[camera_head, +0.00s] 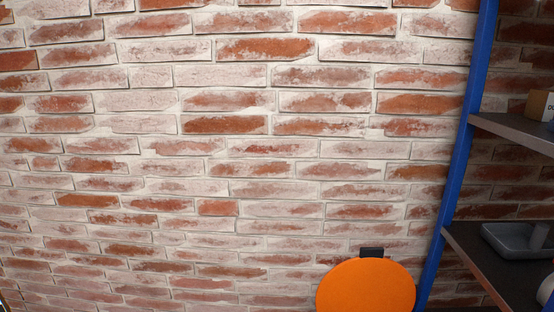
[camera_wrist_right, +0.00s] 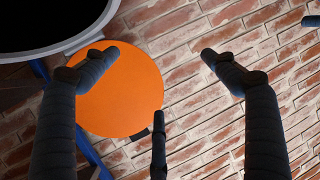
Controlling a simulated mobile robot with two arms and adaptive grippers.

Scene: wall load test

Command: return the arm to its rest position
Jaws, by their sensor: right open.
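My right gripper (camera_wrist_right: 160,55) shows in the right wrist view with its dark fingers spread wide. It is open, and nothing is between the fingers. An orange disc (camera_wrist_right: 118,92) shows behind the left finger, which covers part of it. I cannot tell the distance between them. The orange disc also shows at the bottom of the head view (camera_head: 366,288), with a small black piece at its top edge. Neither gripper shows in the head view. My left gripper is in neither view.
A brick wall (camera_head: 220,125) fills most of the head view. At right stands a shelf with a blue post (camera_head: 461,150). A cardboard box (camera_head: 540,105) is on its upper board, a grey tray (camera_head: 515,243) on the lower. A dark rounded thing (camera_wrist_right: 45,22) fills the wrist view's upper left.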

